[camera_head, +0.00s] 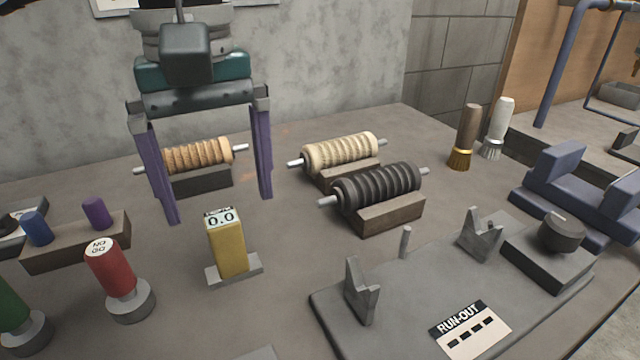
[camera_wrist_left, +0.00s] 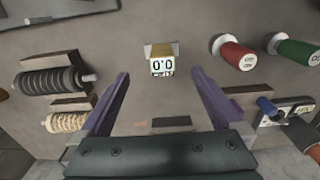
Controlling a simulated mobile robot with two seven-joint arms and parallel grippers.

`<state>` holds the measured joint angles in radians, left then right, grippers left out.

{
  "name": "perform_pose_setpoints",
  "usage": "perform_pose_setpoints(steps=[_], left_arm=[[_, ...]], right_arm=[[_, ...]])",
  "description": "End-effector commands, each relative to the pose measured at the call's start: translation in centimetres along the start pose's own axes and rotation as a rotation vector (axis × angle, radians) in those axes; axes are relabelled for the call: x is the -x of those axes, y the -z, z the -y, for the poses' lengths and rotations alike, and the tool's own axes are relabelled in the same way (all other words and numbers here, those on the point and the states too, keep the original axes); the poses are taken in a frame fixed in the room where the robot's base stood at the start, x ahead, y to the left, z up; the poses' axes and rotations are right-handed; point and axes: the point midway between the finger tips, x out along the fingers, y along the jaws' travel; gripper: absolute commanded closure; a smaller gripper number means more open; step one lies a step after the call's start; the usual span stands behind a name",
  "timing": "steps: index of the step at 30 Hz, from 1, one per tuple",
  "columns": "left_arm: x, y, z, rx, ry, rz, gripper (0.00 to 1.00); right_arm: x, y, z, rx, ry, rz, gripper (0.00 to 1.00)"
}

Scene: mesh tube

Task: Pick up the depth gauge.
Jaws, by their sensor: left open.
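The depth gauge appears to be the yellow upright block (camera_head: 228,250) with a 0.0 display on top. It stands on a small grey foot on the bench, and in the left wrist view its display (camera_wrist_left: 162,66) faces the camera. My left gripper (camera_head: 217,209) is open, with two purple fingers pointing down above the bench. It looks empty, and the gauge is in front of the fingers in the head view. In the left wrist view the gauge shows between and just beyond the fingertips (camera_wrist_left: 162,74). My right gripper is not in view.
A tan ribbed roller (camera_head: 198,155) shows behind the left fingers. A cream roller (camera_head: 340,150) and a black roller (camera_head: 380,188) stand right of them. A red NO GO plug (camera_head: 112,270) is left of the gauge. The run-out plate (camera_head: 400,315) is right. Bare bench surrounds the gauge.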

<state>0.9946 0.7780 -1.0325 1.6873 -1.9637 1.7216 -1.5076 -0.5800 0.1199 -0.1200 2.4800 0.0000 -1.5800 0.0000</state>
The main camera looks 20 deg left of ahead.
Motion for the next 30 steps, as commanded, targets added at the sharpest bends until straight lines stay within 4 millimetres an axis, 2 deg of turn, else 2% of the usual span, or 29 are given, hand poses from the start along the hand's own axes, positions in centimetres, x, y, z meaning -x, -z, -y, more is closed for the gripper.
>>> perform_pose_setpoints(steps=[3,11,18,26,30], left_arm=[[-1.9,-0.2,0.1,0.000,0.003,0.006,0.00],[-4.5,-0.5,0.2,-0.001,0.001,0.007,0.00],[-8.1,-0.7,0.5,0.000,-0.001,0.007,0.00],[-8.5,-0.7,0.4,-0.001,-0.004,0.005,0.00],[-8.5,-0.7,0.4,-0.001,-0.004,0.005,0.12]], right_arm=[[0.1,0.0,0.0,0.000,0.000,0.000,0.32],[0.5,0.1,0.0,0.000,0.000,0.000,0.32],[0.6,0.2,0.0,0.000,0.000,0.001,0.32],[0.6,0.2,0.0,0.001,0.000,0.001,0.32],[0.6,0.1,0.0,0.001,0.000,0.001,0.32]])
